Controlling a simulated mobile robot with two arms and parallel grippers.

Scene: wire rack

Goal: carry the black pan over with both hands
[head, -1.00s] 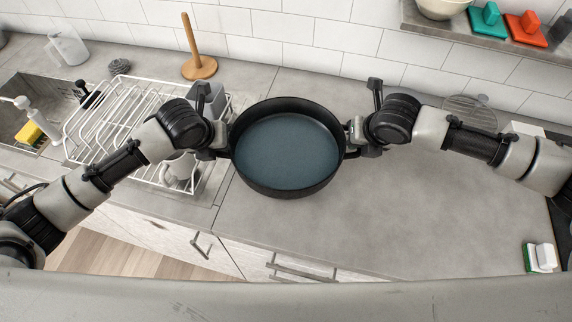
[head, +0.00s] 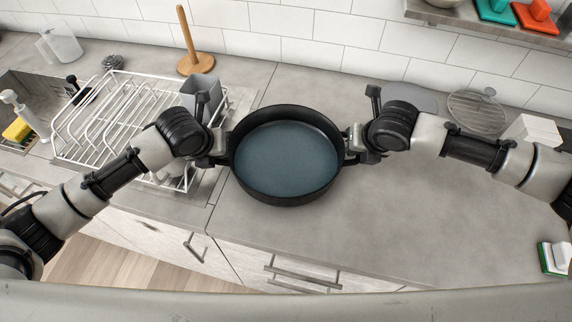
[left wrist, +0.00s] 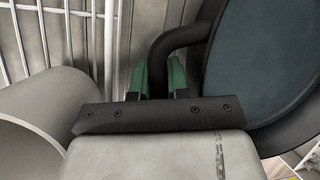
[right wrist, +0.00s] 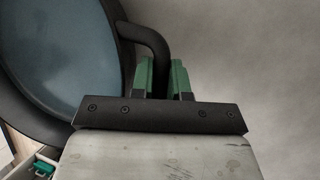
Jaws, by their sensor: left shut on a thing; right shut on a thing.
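The black pan (head: 287,155) is between my two grippers in the head view, its open top facing up and its inside empty. It looks level, over the counter; I cannot tell how far above the surface it is. My left gripper (head: 224,150) is shut on the loop handle at the pan's left side; the green fingers (left wrist: 162,75) show around that handle in the left wrist view. My right gripper (head: 351,150) is shut on the opposite loop handle; its green fingers (right wrist: 164,75) show around it in the right wrist view.
A white wire rack (head: 110,115) stands left of the pan, behind and under my left arm. A green-and-white sponge (head: 553,258) lies at right.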

